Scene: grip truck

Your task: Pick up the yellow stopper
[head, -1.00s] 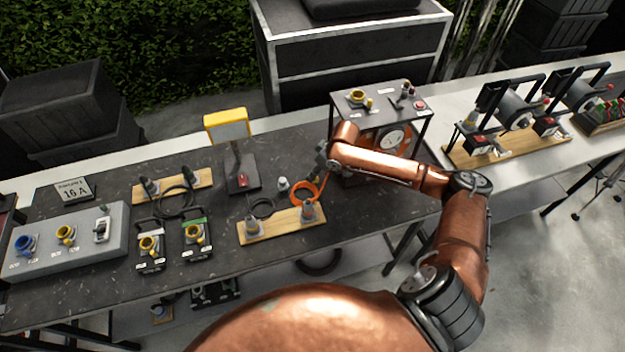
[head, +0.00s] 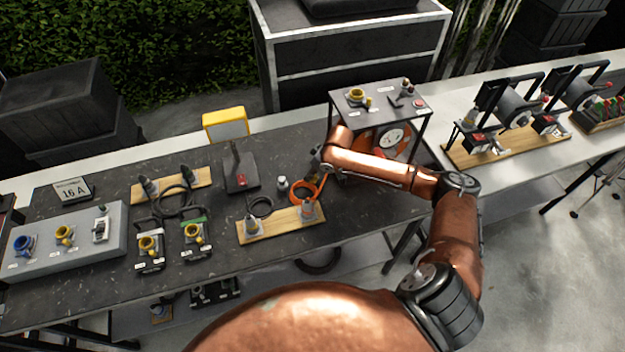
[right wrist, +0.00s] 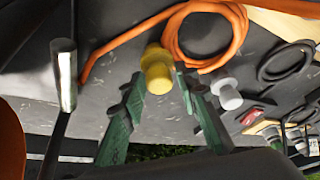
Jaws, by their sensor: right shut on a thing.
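The yellow stopper (right wrist: 157,68) is a small stepped knob between the green fingertips of my right gripper (right wrist: 160,80) in the right wrist view. The fingers are closed in on its sides. In the head view my right gripper (head: 318,166) is low over the dark table, beside the orange cable coil, and the stopper is hidden there by the gripper and wrist. I cannot tell whether the stopper touches the table. My left gripper is not in view.
An orange cable coil (right wrist: 207,35) lies close to the fingers. A grey stopper (right wrist: 227,92) stands beside them, also visible in the head view (head: 282,183). A framed gauge stand (head: 380,96) is right of the gripper; a wooden board with connectors (head: 280,226) lies in front.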

